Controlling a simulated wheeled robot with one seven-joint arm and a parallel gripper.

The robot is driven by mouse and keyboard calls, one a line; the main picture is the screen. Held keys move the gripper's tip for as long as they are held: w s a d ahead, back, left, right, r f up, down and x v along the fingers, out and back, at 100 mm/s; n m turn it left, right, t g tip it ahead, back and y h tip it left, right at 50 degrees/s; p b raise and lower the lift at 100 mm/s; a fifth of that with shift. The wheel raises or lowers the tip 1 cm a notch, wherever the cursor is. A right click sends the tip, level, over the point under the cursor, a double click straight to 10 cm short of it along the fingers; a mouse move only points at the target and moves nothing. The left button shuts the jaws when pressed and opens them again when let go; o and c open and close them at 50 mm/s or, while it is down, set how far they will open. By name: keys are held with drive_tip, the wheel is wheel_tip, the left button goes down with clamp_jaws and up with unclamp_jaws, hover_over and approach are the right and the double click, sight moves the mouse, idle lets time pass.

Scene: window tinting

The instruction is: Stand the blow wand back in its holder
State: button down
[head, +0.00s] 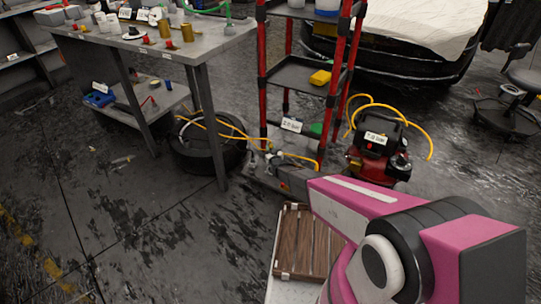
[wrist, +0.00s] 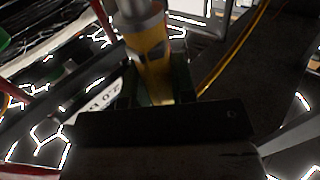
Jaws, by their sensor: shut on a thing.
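In the wrist view, the dark jaws of my gripper (wrist: 156,88) are closed around a yellow cylindrical body with a grey collar, which I take to be the blow wand (wrist: 150,48). It runs away from the jaws toward the top of the view, and its far end is cut off. In the head view my pink arm fills the lower right, and neither my gripper nor the wand shows there. I cannot pick out the wand's holder in either view.
A red-posted cart (head: 308,78) stands ahead with a yellow item (head: 320,78) on a shelf. A red compressor (head: 379,160) with yellow hose is beside it. A workbench (head: 150,45) is left, with a tyre (head: 205,150) near it.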

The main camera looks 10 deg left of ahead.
drive_tip(key=shift+f, duration=2.05)
drive_tip(key=shift+f, duration=0.1)
drive_tip(key=c, duration=0.9)
unclamp_jaws()
drive_tip(key=shift+c, duration=0.2)
